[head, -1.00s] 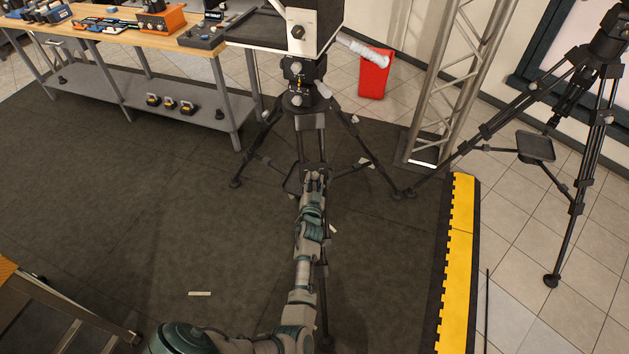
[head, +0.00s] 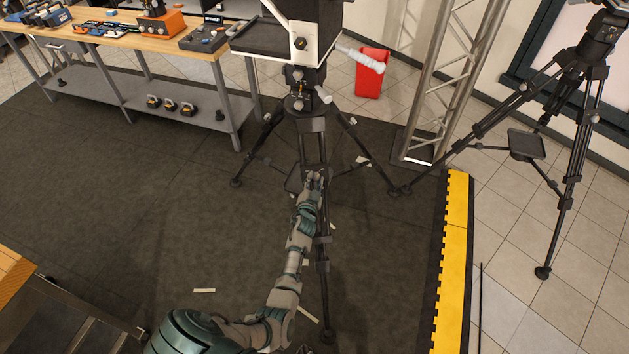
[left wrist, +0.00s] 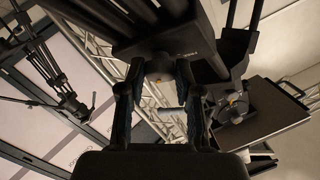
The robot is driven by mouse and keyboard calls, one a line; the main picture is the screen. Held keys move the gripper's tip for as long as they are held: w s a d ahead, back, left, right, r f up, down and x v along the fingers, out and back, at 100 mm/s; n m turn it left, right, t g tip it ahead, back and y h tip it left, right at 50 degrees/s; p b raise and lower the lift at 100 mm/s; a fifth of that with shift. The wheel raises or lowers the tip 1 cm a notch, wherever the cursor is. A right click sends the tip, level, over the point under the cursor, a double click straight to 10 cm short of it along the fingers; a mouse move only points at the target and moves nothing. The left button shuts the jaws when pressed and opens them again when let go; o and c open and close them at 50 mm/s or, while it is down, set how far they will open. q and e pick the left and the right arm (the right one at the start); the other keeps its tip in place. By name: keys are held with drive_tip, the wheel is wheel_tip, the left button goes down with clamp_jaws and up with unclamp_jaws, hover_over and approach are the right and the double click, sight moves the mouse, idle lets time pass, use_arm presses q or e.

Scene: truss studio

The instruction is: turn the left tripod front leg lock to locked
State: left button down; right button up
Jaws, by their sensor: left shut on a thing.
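The left tripod (head: 305,105) stands in the middle of the head view and carries a big black and white device. Its front leg (head: 325,285) runs down towards me. My left gripper (head: 315,178) is at the upper part of this leg and covers the lock there in the head view. In the left wrist view the two fingers of my left gripper (left wrist: 155,80) stand either side of a small grey piece, the front leg lock (left wrist: 159,68), under the dark leg. The gripper is shut on it. The lock's exact angle cannot be told. My right gripper is not seen.
A second tripod (head: 580,110) stands at the right. A truss tower (head: 440,90), a red bin (head: 371,75) and a yellow-edged floor strip (head: 455,250) are nearby. A workbench (head: 125,38) is at the back left. The dark floor mat (head: 130,235) is mostly clear.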

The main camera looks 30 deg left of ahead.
use_arm(q)
drive_tip(key=c, duration=0.8)
unclamp_jaws()
drive_tip(key=shift+d, duration=0.1)
drive_tip(key=shift+s+d, duration=0.15)
drive_tip(key=shift+s, duration=0.3)
drive_tip(key=v, duration=1.1)
drive_tip(key=shift+w+d, duration=0.1)
